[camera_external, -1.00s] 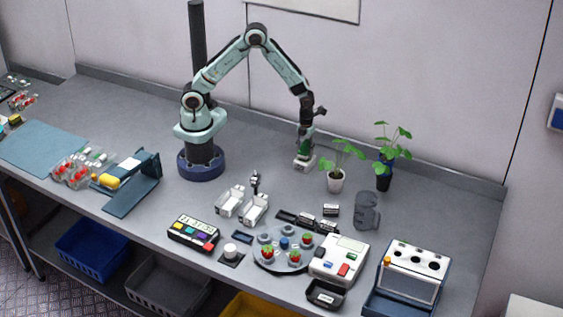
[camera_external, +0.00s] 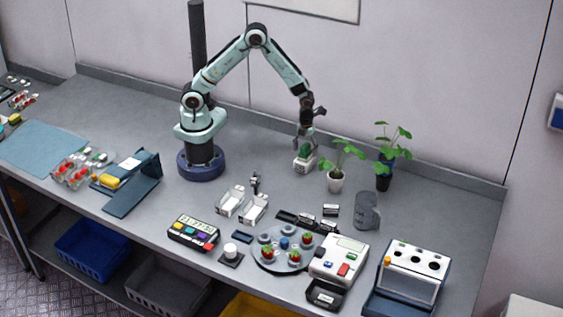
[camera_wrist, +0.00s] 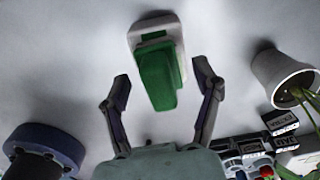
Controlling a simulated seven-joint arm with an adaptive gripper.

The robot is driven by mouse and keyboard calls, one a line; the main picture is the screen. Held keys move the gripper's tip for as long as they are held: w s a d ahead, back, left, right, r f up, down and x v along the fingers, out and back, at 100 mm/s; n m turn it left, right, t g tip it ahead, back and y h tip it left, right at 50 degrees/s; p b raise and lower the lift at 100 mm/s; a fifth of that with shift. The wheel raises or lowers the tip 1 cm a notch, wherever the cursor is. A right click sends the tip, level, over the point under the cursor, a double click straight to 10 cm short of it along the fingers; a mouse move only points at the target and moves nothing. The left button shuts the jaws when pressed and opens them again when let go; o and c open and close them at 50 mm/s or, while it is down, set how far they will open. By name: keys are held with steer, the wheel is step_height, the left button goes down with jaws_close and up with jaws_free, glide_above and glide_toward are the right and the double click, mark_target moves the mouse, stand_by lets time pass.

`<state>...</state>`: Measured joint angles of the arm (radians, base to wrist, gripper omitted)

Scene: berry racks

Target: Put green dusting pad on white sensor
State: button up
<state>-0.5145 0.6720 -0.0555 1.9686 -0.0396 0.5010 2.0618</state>
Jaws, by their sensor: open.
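The green dusting pad (camera_external: 305,153) stands on a small white block, apparently the white sensor (camera_external: 306,165), beside the potted plants. In the wrist view the pad (camera_wrist: 160,75) rises toward the camera and covers much of the white sensor (camera_wrist: 153,25). The contact between them is partly hidden there. My gripper (camera_external: 309,141) is just above the pad. In the wrist view its two fingers are spread, one on each side of the pad, with gaps visible between fingers and pad.
A white-potted plant (camera_external: 336,181) stands close to the right of the sensor, with leaves near my gripper. A dark-potted plant (camera_external: 383,182) is farther right. White trays (camera_external: 253,210), a round berry rack (camera_external: 285,262) and devices fill the front. The bench left of the sensor is clear.

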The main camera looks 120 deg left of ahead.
mark_target(305, 145)
step_height(305, 145, up, 11)
steer(key=shift+r, duration=0.2)
steer(key=s+d+r+n, duration=0.7)
steer(key=d+n, duration=0.1)
steer(key=d, duration=0.1)
steer(key=s+d+n, duration=0.6)
steer(key=s+n, duration=0.5)
steer(key=s, duration=0.1)
steer(key=shift+s+r+y, duration=0.2)
steer(key=shift+r+y, duration=0.15)
steer(key=shift+y, duration=0.05)
